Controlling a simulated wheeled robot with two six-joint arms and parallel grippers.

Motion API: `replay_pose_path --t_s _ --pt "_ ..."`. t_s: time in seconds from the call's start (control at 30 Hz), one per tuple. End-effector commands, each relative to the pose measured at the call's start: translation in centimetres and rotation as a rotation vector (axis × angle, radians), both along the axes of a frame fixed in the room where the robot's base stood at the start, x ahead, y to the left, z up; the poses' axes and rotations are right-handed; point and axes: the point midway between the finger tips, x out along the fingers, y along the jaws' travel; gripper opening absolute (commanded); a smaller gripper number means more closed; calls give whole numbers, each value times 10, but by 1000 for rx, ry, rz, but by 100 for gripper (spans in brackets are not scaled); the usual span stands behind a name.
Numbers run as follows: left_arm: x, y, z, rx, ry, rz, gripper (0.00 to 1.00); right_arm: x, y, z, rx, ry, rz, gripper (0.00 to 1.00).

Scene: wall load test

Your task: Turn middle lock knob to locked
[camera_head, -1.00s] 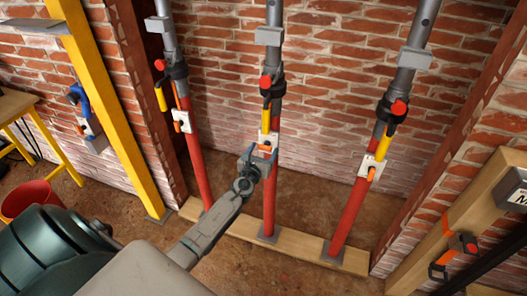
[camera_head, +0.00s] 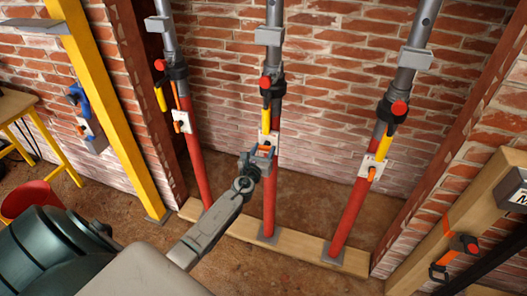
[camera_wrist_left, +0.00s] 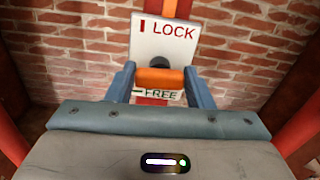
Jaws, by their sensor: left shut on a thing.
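The middle prop (camera_head: 270,185) is a red lower tube with a grey upper tube, standing on a wooden plank. Its white lock plate (camera_head: 275,138) is partly hidden by my left gripper (camera_head: 262,153) in the head view. In the left wrist view the plate (camera_wrist_left: 165,45) reads LOCK with an upright red mark above, and FREE with a level dark mark below. The orange lock knob (camera_wrist_left: 160,78) lies level across the plate, just above FREE. My left gripper (camera_wrist_left: 159,85) is shut on the knob, one blue-grey finger at each end. My right gripper is out of view.
Similar props stand at left (camera_head: 196,150) and right (camera_head: 355,205), each with a plate and orange knob. A yellow post (camera_head: 110,115), a red bucket (camera_head: 30,198) and a wooden beam (camera_head: 465,205) flank the bay. Brick wall stands behind.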

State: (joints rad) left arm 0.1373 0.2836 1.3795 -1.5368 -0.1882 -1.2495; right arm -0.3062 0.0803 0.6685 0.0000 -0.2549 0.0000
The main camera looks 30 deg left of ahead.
Motion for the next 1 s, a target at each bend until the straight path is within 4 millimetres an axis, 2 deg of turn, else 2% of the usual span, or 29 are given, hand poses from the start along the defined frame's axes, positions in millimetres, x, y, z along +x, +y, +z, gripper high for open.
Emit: replay_pose_path --t_s 0.5,1.0 --pt "-1 2 -3 -417 -100 0 24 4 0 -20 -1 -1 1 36" --pt "-1 4 -5 -880 -211 0 24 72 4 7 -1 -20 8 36"
